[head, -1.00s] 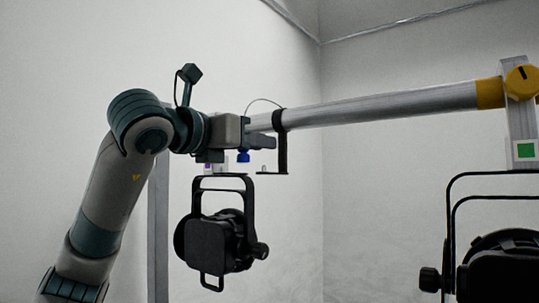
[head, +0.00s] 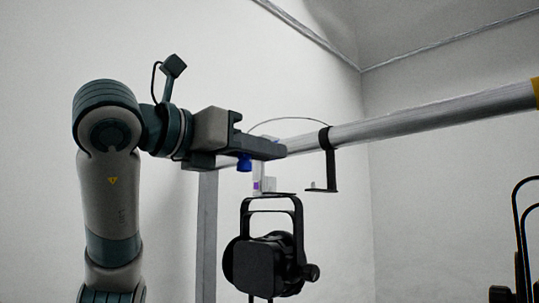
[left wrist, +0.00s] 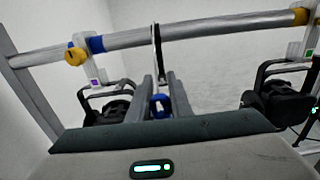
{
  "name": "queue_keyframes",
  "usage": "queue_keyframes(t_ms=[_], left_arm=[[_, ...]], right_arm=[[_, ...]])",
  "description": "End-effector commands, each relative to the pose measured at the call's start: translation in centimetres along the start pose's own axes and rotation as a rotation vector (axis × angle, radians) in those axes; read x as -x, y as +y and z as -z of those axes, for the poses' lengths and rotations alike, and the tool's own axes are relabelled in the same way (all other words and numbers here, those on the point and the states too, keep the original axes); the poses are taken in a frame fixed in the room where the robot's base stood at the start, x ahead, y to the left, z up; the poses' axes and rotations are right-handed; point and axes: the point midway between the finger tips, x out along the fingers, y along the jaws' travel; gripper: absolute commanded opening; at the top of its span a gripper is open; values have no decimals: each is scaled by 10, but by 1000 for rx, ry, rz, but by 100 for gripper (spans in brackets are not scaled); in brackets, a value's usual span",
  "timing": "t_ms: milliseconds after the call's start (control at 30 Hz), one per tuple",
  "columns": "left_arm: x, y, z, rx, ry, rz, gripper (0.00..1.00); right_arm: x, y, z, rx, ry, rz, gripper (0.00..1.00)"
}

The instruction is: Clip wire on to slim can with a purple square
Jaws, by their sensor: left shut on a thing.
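The slim can (head: 262,265) is black and hangs in a black yoke below the pipe. Its clamp carries a purple square (head: 257,185), which also shows in the left wrist view (left wrist: 94,83). My left gripper (head: 278,151) is up at the pipe, above the can. It is shut on a blue clip (head: 244,164), which shows low between the fingers in the wrist view (left wrist: 160,104). A thin wire (head: 290,120) arcs from behind the gripper to a black bracket on the pipe. Whether the wire joins the blue clip is hidden. My right gripper is not in view.
The grey pipe (head: 430,113) runs across, with the black bracket (head: 333,165) hanging from it right of my gripper. A larger black can (head: 530,235) hangs at the far right. A grey upright post (head: 207,235) stands left of the slim can. Open space lies between the cans.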

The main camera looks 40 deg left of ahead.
Motion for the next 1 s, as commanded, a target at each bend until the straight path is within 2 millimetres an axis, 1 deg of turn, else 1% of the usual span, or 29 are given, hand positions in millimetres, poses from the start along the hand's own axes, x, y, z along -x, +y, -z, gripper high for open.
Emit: queue_keyframes(t_ms=[467,1000], left_arm=[[2,0,-1,-1,-2,-1,0],[2,0,-12,0,-2,-1,0]], right_arm=[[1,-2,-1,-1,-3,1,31],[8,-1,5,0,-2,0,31]])
